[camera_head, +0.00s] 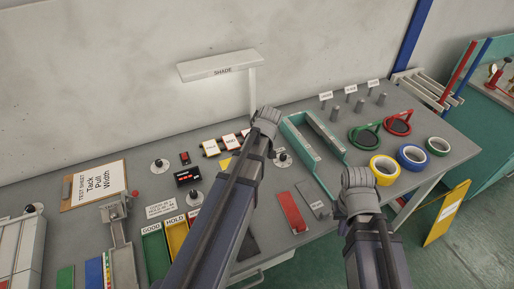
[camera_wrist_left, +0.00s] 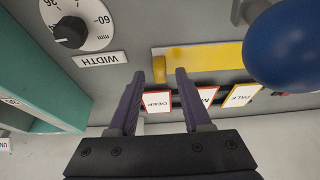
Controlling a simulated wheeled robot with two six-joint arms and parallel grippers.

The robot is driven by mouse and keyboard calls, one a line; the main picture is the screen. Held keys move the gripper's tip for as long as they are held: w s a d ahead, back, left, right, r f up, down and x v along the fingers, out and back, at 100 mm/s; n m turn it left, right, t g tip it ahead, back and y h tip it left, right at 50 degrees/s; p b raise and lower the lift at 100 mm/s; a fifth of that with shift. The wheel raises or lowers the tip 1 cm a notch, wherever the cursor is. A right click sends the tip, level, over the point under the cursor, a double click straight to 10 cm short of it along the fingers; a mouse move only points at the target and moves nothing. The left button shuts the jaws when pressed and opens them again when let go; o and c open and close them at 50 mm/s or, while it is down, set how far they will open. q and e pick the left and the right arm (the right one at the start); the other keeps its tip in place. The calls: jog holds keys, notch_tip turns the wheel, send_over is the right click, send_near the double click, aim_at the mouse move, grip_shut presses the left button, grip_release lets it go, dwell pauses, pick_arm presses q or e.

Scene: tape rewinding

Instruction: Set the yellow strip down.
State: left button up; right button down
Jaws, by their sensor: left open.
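The yellow strip (camera_wrist_left: 205,62) lies flat in the left wrist view, its raised end block towards the left. Part of it also shows as a small yellow patch (camera_head: 225,163) beside my left arm in the head view. My left gripper (camera_wrist_left: 160,74) is open, with its fingertips either side of the strip's end block and a gap on both sides. Whether they reach down to the block's height is unclear. In the head view, my left arm hides most of the strip. My right gripper (camera_head: 358,180) is over the front right of the bench; its jaws are hidden.
Cards reading DEEP (camera_wrist_left: 157,101) and PALE (camera_wrist_left: 240,95) stand along the strip. A WIDTH dial (camera_wrist_left: 70,32) and a blue knob (camera_wrist_left: 290,45) are near it. A teal frame (camera_head: 300,145), a red block (camera_head: 291,211) and a yellow tape roll (camera_head: 384,170) lie to the right.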

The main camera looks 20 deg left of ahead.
pick_arm(q)
jog(key=p+v, duration=1)
jog(key=v, duration=0.2)
jog(key=s+d+f+m+g+h, duration=0.1)
jog(key=s+d+m, duration=0.5)
jog(key=d, duration=0.4)
jog(key=s+d+f+m+g+h, duration=0.1)
jog(key=s+d+m+g, duration=0.1)
jog(key=s+d+m, duration=0.5)
jog(key=s+d, duration=0.2)
jog(key=d, duration=0.1)
jog(key=shift+a, duration=0.1)
